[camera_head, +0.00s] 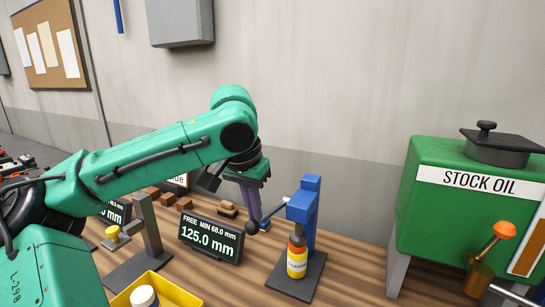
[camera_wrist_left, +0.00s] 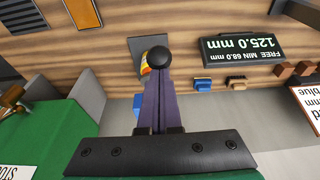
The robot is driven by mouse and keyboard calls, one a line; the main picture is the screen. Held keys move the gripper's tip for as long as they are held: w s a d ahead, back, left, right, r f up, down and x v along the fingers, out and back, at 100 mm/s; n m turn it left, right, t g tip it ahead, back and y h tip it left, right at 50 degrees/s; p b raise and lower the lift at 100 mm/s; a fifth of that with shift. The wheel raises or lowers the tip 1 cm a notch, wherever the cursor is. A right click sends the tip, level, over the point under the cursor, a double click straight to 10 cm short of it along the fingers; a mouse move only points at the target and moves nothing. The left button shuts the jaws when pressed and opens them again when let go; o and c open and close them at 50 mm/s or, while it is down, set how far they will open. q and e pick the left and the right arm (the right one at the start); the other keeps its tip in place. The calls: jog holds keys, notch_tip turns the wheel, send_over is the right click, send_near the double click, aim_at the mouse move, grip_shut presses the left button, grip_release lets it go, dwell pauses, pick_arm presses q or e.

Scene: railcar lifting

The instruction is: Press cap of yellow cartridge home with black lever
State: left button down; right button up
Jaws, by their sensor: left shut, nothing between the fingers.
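The yellow cartridge (camera_head: 297,264) stands upright on the dark base of a blue press (camera_head: 304,208), with an orange-red part at its top under the press. The press's lever has a black ball knob (camera_head: 252,227) on a light rod, pointing left. My left gripper (camera_head: 257,212) is shut, its purple fingers pointing down close to the knob. In the left wrist view the shut fingertips (camera_wrist_left: 161,72) overlap the knob (camera_wrist_left: 158,54); whether they touch it I cannot tell. The cartridge (camera_wrist_left: 144,65) is mostly hidden there. My right gripper is not in view.
A display (camera_head: 211,238) reading 125.0 mm stands left of the press. Further left are a grey stand (camera_head: 150,228) and a yellow tray (camera_head: 178,289). A green STOCK OIL tank (camera_head: 430,220) stands at right. Small brown blocks (camera_head: 167,199) lie behind.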

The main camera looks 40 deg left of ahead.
aim_at(250, 226)
pick_arm(q)
jog(key=shift+s+d+f+b, duration=0.1)
jog(key=shift+s+f+b, duration=0.15)
jog(key=shift+f+b, duration=0.35)
jog(key=shift+f, duration=0.1)
jog(key=shift+s+d+f+b, duration=0.1)
jog(key=shift+s+f+b, duration=0.1)
jog(key=shift+f+b, duration=0.65)
jog(key=shift+s+f+b, duration=0.15)
jog(key=shift+f+b, duration=0.55)
jog(key=shift+f, duration=0.1)
jog(key=shift+f, duration=0.1)
